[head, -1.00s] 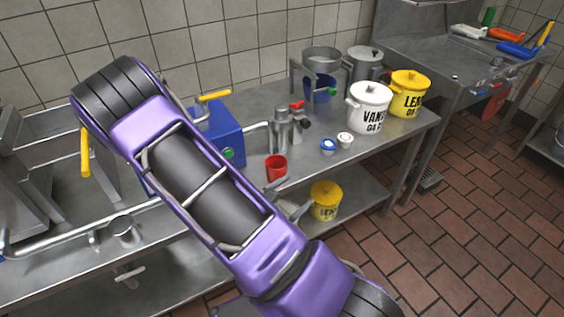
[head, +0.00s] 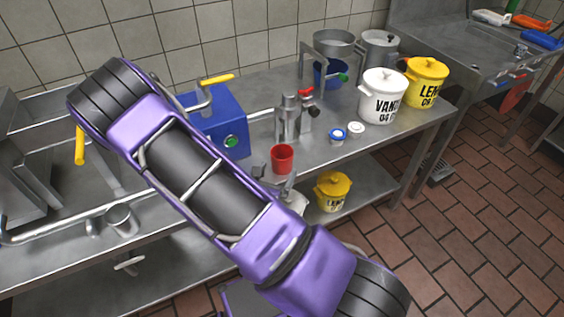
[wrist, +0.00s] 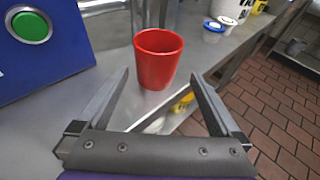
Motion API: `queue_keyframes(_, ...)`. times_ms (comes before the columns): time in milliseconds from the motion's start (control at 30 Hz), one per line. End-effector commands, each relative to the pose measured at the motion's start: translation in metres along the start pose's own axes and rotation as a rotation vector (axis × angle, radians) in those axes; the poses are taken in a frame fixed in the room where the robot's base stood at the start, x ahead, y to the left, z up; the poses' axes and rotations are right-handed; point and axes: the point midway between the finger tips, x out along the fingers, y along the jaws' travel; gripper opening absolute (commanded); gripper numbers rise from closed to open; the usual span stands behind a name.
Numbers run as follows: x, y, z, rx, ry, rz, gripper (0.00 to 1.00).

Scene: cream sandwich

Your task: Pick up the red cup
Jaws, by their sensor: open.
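The red cup (head: 282,159) stands upright near the front edge of the steel table, just right of the blue machine. In the wrist view the red cup (wrist: 158,60) is upright and empty-looking, centred beyond my gripper (wrist: 161,74). The two fingers are spread wide, with the cup between their lines in the picture. The cup looks a little ahead of the fingertips, and I see no contact. In the head view my gripper (head: 274,178) shows only partly, just in front of and below the cup, with my arm hiding the rest.
The blue machine (head: 221,125) with a green button stands left of the cup. A metal dispenser (head: 289,118) stands behind it. Two small lidded tubs (head: 338,136) and a white canister (head: 384,98) are to the right.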

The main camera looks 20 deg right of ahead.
Motion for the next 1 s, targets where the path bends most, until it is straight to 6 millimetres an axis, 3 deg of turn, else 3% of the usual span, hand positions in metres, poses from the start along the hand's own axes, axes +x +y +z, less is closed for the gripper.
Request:
queue_keyframes(267,0.021,0.001,0.004,0.002,-0.002,-0.001,1.00)
queue_keyframes(500,0.056,0.004,0.009,0.001,-0.001,-0.002,1.00)
queue_keyframes(833,0.062,0.005,0.010,0.001,-0.001,0.000,1.00)
queue_keyframes(1000,0.062,0.005,0.010,0.001,-0.001,0.000,0.69)
